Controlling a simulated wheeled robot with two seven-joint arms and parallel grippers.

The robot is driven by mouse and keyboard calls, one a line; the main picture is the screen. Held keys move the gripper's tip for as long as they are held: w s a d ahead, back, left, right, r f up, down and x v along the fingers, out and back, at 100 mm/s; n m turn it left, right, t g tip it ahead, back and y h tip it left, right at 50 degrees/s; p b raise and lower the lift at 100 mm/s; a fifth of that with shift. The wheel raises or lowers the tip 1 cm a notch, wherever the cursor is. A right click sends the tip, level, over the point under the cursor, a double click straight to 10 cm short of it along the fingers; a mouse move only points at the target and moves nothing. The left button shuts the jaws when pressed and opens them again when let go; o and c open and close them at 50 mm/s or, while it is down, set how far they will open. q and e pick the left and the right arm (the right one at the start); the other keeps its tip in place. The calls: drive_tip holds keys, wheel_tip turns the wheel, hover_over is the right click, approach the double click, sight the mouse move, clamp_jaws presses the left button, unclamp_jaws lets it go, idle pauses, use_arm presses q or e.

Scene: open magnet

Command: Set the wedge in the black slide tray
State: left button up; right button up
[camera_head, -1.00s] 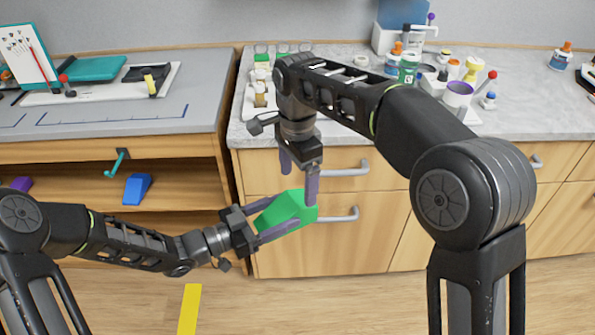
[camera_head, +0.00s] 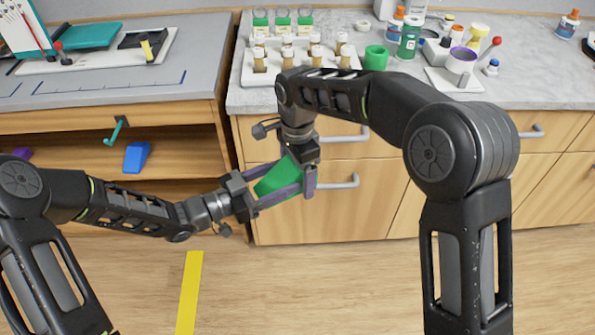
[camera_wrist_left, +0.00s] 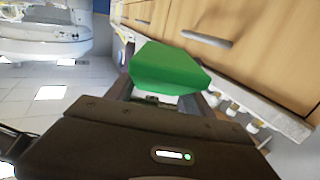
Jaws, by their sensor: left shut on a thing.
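My left gripper (camera_head: 275,192) is shut on a green wedge (camera_head: 279,178), held in the air before the drawers. The wedge also shows in the left wrist view (camera_wrist_left: 170,70), between the fingers. My right gripper (camera_head: 303,175) comes down from above at the wedge's right end. One of its fingers shows beside the wedge; the other is largely hidden, so I cannot tell whether it grips. A flat black piece (camera_head: 136,39) lies on a white board on the left desk with a yellow piece on it. I cannot tell whether it is the black slide tray.
A blue block (camera_head: 137,157) sits in the open shelf under the left desk. The marble counter (camera_head: 330,99) holds a vial rack (camera_head: 290,76), a green cup (camera_head: 376,57) and bottles. The desk's front is clear. A yellow strip (camera_head: 190,290) marks the floor.

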drive_tip(key=c, duration=1.2)
use_arm(q)
drive_tip(key=o, duration=1.4)
use_arm(e)
drive_tip(key=shift+c, duration=0.6)
use_arm(q)
drive_tip(key=shift+o, duration=0.2)
drive_tip(key=v, duration=1.2)
drive_tip(key=shift+w, duration=0.15)
